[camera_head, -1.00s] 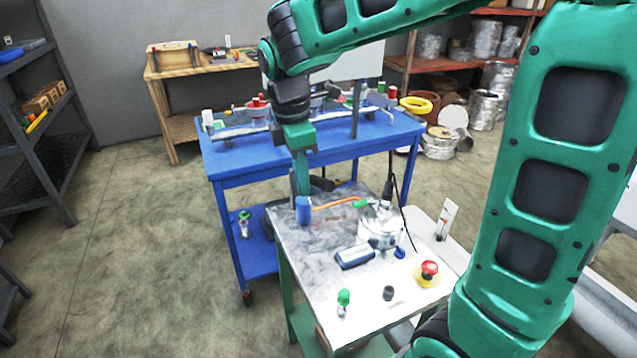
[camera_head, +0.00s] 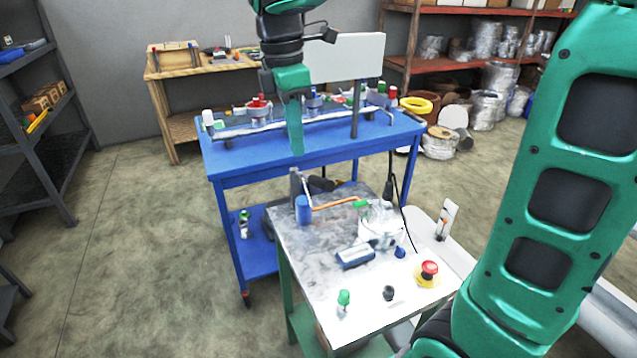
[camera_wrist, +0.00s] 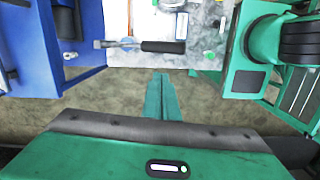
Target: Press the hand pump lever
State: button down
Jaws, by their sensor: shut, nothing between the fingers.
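My gripper (camera_head: 297,150) is shut and empty, its green fingers pointing down in front of the blue cart. It is above the far left end of the metal-topped table. In the wrist view its fingers (camera_wrist: 158,77) are together, with a lever with a black grip (camera_wrist: 163,46) showing just beyond the fingertips. A gap shows in the picture between the tips and the grip; the height between them cannot be told. At the table's far left corner in the head view, a dark upright part (camera_head: 295,184) stands beside a blue cylinder (camera_head: 303,210). The pump's exact joints are too small to tell.
The metal-topped table (camera_head: 300,250) carries a clear vessel (camera_head: 380,225), an orange hose (camera_head: 335,203), a red emergency button (camera_head: 429,269) and a green-topped valve (camera_head: 343,299). The blue cart (camera_head: 240,163) stands close behind. Open floor (camera_head: 140,230) lies to the left.

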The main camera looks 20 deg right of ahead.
jog(key=s+d+f+m, duration=0.4)
jog(key=s+d+m, duration=0.4)
jog(key=d, duration=0.1)
jog(key=s+d+f+m, duration=0.5)
jog(key=s+d+m, duration=0.3)
jog(key=d, duration=0.2)
jog(key=s+d+f+m+y, duration=0.1)
jog(key=s+f+m, duration=0.4)
jog(key=s+m, duration=0.2)
jog(key=shift+s+d, duration=0.25)
jog(key=shift+s, duration=0.15)
